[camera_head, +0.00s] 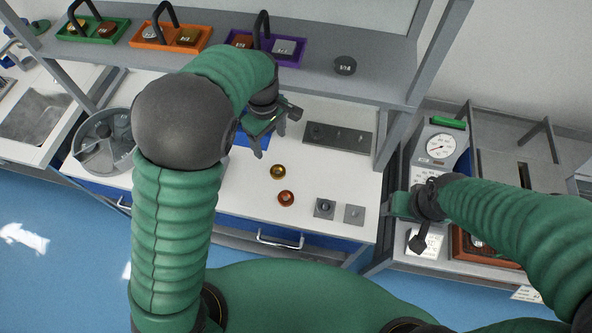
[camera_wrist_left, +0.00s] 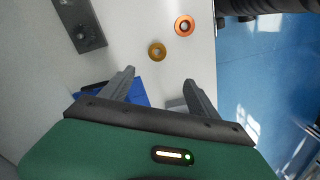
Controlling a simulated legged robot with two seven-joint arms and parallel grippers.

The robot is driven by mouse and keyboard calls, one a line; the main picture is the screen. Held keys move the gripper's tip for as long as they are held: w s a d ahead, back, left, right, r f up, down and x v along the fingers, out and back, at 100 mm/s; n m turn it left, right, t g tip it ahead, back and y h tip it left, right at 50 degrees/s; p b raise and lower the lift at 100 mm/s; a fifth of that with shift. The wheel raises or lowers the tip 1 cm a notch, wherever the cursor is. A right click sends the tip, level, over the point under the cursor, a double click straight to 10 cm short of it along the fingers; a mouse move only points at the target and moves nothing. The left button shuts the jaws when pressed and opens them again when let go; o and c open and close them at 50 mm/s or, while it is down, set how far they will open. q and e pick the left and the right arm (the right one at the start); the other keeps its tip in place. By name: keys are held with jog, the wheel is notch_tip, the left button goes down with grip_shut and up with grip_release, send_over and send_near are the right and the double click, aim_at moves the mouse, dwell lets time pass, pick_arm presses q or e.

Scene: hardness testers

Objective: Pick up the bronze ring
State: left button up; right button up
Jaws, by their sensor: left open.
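Two small rings lie on the white bench top. One is a yellow-gold ring (camera_head: 278,171), and nearer the bench's front edge is an orange-copper ring (camera_head: 286,198). I cannot tell for certain which is the bronze one. In the left wrist view, the yellow-gold ring (camera_wrist_left: 157,51) lies just beyond the fingertips and the orange-copper ring (camera_wrist_left: 184,26) is farther up and right. My left gripper (camera_head: 270,139) is open and empty, above the bench and behind both rings; its spread fingers also show in the wrist view (camera_wrist_left: 159,77). My right gripper (camera_head: 410,216) is at the bench's right end, its jaws unclear.
Two small grey square blocks (camera_head: 325,208) (camera_head: 354,214) lie right of the rings. A dark plate (camera_head: 338,137) lies behind. A shelf (camera_head: 376,68) with coloured trays overhangs the back. A dial tester (camera_head: 438,147) stands right; a round grey container (camera_head: 103,140) stands left.

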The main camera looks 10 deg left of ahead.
pick_arm(q)
jog(key=d, duration=0.1)
send_over(278, 173)
notch_tip(278, 173, down, 10)
jog(key=shift+w+a+f, duration=0.1)
jog(key=shift+a+f, duration=0.05)
jog(key=shift+f, duration=0.05)
jog(key=f, duration=0.6)
jog(key=shift+d, duration=0.25)
jog(key=shift+f, duration=0.25)
jog(key=shift+a+r, duration=0.1)
jog(key=shift+a, duration=0.05)
jog(key=c, duration=0.5)
grip_shut()
